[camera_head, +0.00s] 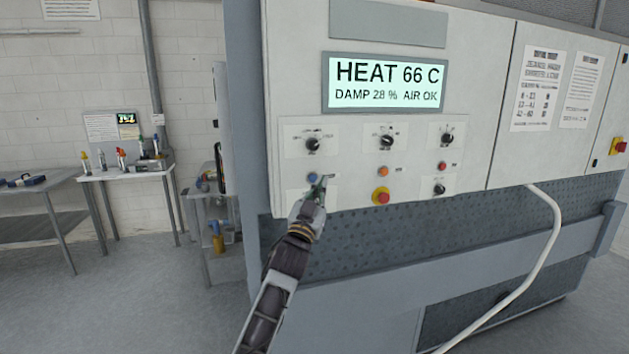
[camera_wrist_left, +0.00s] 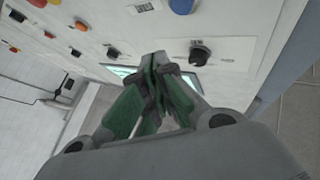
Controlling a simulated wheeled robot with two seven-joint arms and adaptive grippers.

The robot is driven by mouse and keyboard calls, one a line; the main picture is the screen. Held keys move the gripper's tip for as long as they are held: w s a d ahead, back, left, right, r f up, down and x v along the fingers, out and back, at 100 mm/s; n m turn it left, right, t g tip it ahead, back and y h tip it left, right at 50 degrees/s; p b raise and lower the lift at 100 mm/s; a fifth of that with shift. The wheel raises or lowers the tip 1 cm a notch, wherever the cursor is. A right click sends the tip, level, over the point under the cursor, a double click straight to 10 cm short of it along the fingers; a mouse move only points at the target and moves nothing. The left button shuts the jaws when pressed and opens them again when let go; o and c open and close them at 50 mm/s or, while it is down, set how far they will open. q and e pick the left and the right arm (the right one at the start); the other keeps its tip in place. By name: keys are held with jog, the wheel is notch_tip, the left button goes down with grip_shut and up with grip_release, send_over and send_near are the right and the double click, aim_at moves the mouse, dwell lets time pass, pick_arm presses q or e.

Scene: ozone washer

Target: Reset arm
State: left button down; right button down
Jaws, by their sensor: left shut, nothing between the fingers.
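My left arm reaches in from below in the head view. Its gripper (camera_head: 320,189) is at the lower left of the control panel (camera_head: 360,170), close to the blue button (camera_head: 312,177). In the left wrist view the green-padded fingers of the gripper (camera_wrist_left: 158,60) are together, with nothing between them. A black knob (camera_wrist_left: 199,54) and the blue button (camera_wrist_left: 181,5) show beyond the fingertips there. I cannot tell whether the fingertips touch the panel. My right gripper is in neither view.
The display (camera_head: 387,84) reads HEAT 66 C, DAMP 28 %, AIR OK. A white hose (camera_head: 545,235) hangs down the machine. Tables (camera_head: 130,174) stand at the left, with open floor in front.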

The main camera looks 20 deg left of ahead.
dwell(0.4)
pick_arm(q)
jog(key=w+f+g, duration=0.2)
jog(key=w+f, duration=0.1)
jog(key=f, duration=0.7)
jog(key=w+f+g, duration=0.2)
jog(key=w+f, duration=0.1)
jog(key=f, duration=0.8)
jog(key=w+f+g, duration=0.2)
jog(key=w+f, duration=0.2)
jog(key=f, duration=0.6)
jog(key=s+a+f+g, duration=0.1)
jog(key=s+f+g, duration=0.3)
jog(key=f, duration=1.2)
jog(key=s+a+f+g, duration=0.15)
jog(key=s+f, duration=0.55)
jog(key=f, duration=1)
jog(key=s+a+f+n+g+y, duration=0.15)
jog(key=s+f+g, duration=0.45)
jog(key=s+f, duration=2.05)
jog(key=s+a+f+g, duration=0.1)
jog(key=s+f+g, duration=0.1)
jog(key=s, duration=1.6)
jog(key=s+f+g, duration=0.3)
jog(key=s+f, duration=0.2)
jog(key=s, duration=1.3)
jog(key=shift+s+a+f, duration=0.2)
jog(key=shift+s+a, duration=0.1)
jog(key=shift+a, duration=0.1)
